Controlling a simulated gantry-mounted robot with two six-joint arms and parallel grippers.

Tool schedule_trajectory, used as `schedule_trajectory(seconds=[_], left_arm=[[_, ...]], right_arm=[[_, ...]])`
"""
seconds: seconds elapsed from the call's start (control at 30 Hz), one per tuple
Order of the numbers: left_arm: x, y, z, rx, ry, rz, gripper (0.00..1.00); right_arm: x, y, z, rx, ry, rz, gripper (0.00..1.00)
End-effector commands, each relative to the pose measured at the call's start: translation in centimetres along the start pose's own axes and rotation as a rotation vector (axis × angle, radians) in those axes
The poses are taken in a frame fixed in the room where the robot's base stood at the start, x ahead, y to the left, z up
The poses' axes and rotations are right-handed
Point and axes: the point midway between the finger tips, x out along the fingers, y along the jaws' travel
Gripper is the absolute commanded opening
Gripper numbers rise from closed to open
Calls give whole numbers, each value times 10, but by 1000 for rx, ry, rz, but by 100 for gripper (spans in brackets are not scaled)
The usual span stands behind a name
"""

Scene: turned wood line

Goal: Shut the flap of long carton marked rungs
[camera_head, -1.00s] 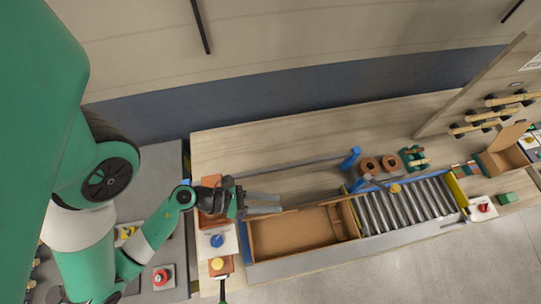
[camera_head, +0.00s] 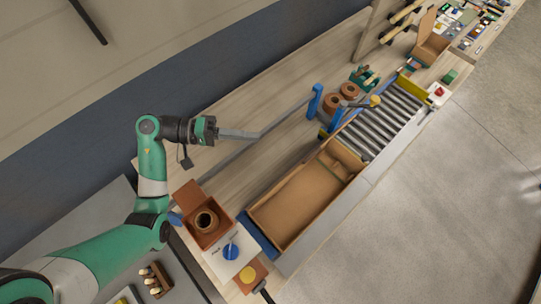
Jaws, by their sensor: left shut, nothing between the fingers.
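The long carton (camera_head: 300,204) is a brown open-topped box on the line in the middle of the head view, short of the rollers. Its inside is visible, with a brown upright panel (camera_head: 346,155) at its roller end. I cannot tell which panel is the flap, and no rungs marking is readable. My right gripper is not in view.
A roller conveyor (camera_head: 385,119) continues beyond the carton. A blue-ended grey bar (camera_head: 272,127) runs along the bench behind it. A brown box holding a round part (camera_head: 206,221) and a blue-knob panel (camera_head: 231,252) stand at its near left end. Brown rings (camera_head: 340,97) stand behind.

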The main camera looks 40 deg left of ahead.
Motion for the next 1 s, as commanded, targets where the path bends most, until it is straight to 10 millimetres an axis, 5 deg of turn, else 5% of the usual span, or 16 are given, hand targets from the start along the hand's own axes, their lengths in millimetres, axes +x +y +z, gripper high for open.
schedule_trajectory(seconds=[0.37,0.8,1.0], left_arm=[[11,8,-4,113,-37,-1,0],[100,8,0,111,-38,-2,0],[121,5,20,110,-34,-3,0]], right_arm=[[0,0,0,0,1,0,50],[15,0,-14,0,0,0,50],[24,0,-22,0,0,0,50]])
